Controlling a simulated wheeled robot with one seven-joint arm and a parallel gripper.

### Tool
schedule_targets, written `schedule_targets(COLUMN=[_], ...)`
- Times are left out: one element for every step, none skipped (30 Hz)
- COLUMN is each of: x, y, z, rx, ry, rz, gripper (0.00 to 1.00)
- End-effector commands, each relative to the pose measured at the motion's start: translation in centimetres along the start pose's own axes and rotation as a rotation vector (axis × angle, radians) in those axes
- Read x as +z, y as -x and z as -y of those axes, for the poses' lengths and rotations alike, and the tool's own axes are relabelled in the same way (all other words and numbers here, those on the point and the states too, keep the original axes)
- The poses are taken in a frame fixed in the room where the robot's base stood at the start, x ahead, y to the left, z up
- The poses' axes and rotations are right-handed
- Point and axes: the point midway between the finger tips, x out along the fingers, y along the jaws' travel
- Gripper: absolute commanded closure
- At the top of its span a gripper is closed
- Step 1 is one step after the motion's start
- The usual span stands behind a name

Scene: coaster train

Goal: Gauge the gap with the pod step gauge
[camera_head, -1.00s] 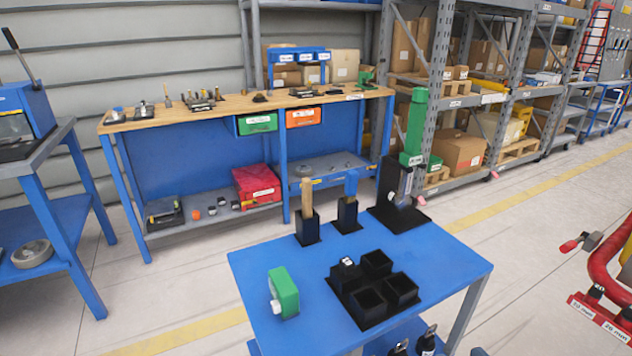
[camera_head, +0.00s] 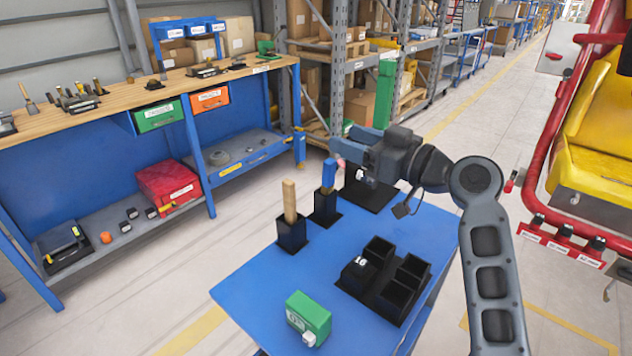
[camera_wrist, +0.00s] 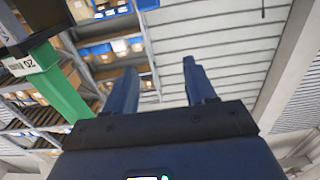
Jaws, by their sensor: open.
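A tall green piece (camera_head: 385,92) stands in a black holder (camera_head: 368,190) at the table's back corner, and I take it for the step gauge, though no name is readable. In the wrist view, a green piece (camera_wrist: 62,92) with a white label reading "20" is at the left. My gripper (camera_head: 352,145) is raised in front of the tall piece and partly hides it. In the wrist view my gripper (camera_wrist: 157,75) has its two blue fingers apart, with nothing between them. A yellow seat (camera_head: 592,120) with a red bar is at the right; I cannot make out the gap.
The blue table (camera_head: 250,290) carries a wooden-handled tool (camera_head: 290,200), a blue-handled tool (camera_head: 328,177), a black compartment tray (camera_head: 382,308) and a green box (camera_head: 310,315). A workbench (camera_head: 130,100) stands behind left. Floor is open between.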

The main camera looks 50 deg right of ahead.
Motion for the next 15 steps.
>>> schedule_targets(x=[1.2,1.8,2.6,3.2,3.8,4.6,5.1,5.6,6.2,6.6,7.0,6.7,6.6,6.6,6.7], y=[0.0,0.0,0.0,0.0,0.0,0.1,0.1,0.0,0.0,0.0,0.1,-0.4,-0.7,-0.9,-1.1], z=[0.0,0.1,0.1,0.0,0.1,0.1,0.0,0.0,0.1,0.1,0.1,0.1,0.1,0.1,0.0], rx=[0.001,0.000,0.001,0.001,0.000,0.002,0.002,0.001,0.001,0.002,0.002,0.001,0.000,0.001,0.001], ry=[-0.006,-0.008,-0.007,-0.007,-0.008,-0.007,-0.007,-0.007,-0.005,-0.006,-0.006,-0.003,-0.002,-0.002,-0.002], rz=[0.005,0.006,0.005,0.005,0.005,0.005,0.005,0.004,0.004,0.004,0.003,0.000,0.000,0.001,0.001], gripper=[0.45,0.45,0.45,0.45,0.45,0.45,0.45,0.45,0.45,0.45,0.45,0.45,0.45,0.45,0.45])
